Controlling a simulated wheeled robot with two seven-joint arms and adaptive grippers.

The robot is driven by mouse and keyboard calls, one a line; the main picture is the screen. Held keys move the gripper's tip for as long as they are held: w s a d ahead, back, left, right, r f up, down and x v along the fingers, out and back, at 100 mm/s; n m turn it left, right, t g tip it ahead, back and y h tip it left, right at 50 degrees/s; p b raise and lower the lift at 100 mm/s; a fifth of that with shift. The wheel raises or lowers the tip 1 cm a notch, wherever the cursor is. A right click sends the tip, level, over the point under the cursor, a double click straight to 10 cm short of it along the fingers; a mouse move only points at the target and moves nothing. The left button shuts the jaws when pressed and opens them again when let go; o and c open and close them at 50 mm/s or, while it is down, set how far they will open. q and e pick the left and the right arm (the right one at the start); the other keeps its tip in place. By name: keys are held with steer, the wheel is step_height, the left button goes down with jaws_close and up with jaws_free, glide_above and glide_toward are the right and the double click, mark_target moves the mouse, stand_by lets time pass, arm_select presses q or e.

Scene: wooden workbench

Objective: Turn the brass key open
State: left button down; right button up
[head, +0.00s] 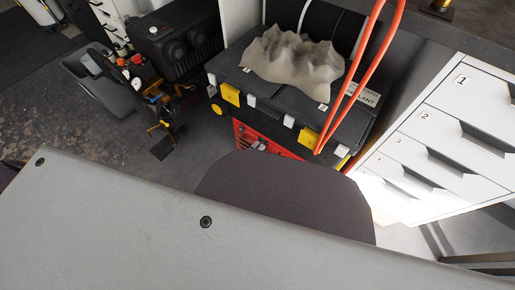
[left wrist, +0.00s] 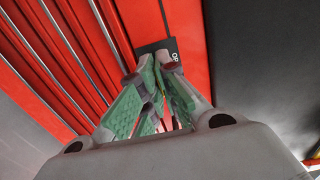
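My left gripper (left wrist: 152,72), with green finger links, reaches up to a small black plate (left wrist: 172,50) on a red panel (left wrist: 194,30) in the left wrist view. The plate carries white letters starting "OP", partly covered by the fingers. The fingertips are close together in front of the plate. The brass key cannot be made out; the fingers cover the spot between them. I cannot tell whether they hold it. In the head view no gripper can be clearly seen. My right gripper is in neither view.
Red ridged panels (left wrist: 75,50) run beside the left gripper, and a dark surface (left wrist: 255,60) lies to its right. In the head view, a black case (head: 270,95) with a grey crumpled lump (head: 292,56) stands beside white numbered drawers (head: 440,120). An orange loop (head: 362,75) rises there.

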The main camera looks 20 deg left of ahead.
arm_select(q)
steer(key=shift+n, duration=0.6)
steer(key=n, duration=1.3)
steer(key=shift+f+p, duration=0.1)
steer(key=shift+p, duration=0.3)
steer(key=shift+n, duration=1.8)
steer(key=c, duration=1.7)
jaws_free()
steer(key=shift+s, duration=0.1)
